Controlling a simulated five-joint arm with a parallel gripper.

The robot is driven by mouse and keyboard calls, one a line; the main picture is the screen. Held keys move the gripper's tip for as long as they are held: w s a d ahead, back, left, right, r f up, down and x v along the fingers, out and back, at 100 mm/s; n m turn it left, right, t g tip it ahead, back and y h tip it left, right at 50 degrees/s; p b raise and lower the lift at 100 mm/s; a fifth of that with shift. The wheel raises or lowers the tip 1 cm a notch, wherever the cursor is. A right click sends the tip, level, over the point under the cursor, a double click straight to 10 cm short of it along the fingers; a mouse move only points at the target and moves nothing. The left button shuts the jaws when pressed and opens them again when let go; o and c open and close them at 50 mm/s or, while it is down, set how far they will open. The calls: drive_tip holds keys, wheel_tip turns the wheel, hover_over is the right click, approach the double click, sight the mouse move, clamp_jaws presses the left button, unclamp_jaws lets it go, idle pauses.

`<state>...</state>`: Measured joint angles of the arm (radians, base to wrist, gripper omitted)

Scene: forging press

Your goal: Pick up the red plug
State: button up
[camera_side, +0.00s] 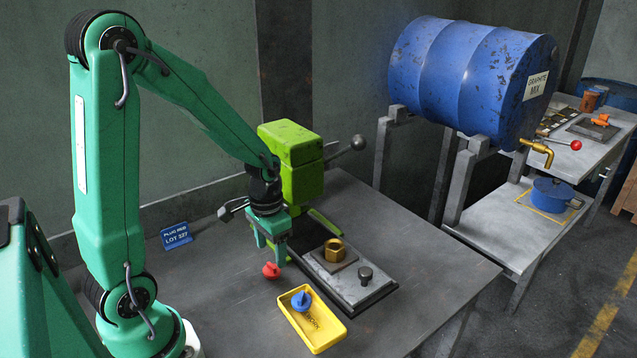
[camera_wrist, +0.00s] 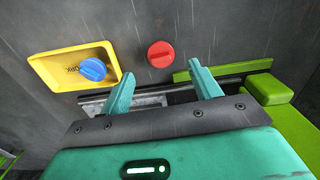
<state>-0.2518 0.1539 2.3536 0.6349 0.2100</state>
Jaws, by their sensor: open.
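The red plug (camera_side: 271,271) stands on the grey bench, left of the yellow tray, in the side view. In the wrist view the red plug (camera_wrist: 160,54) shows its round top just beyond my fingertips, roughly midway between them. My gripper (camera_side: 271,255) is above the plug with its fingers pointing down. In the wrist view my gripper (camera_wrist: 162,82) has its two teal fingers spread apart with nothing between them. I cannot tell whether a finger touches the plug.
A yellow tray (camera_side: 334,336) holds a blue plug (camera_side: 301,300) close to the red plug. A green press (camera_side: 291,160) with a grey base plate (camera_side: 375,292) stands behind; a brass nut (camera_side: 334,250) and a dark peg (camera_side: 366,275) are on the plate. The bench front left is clear.

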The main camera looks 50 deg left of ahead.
sight(272, 265)
drive_tip(key=shift+f, duration=0.35)
drive_tip(key=shift+s+f, duration=0.1)
drive_tip(key=shift+f, duration=2.5)
drive_tip(key=c, duration=0.7)
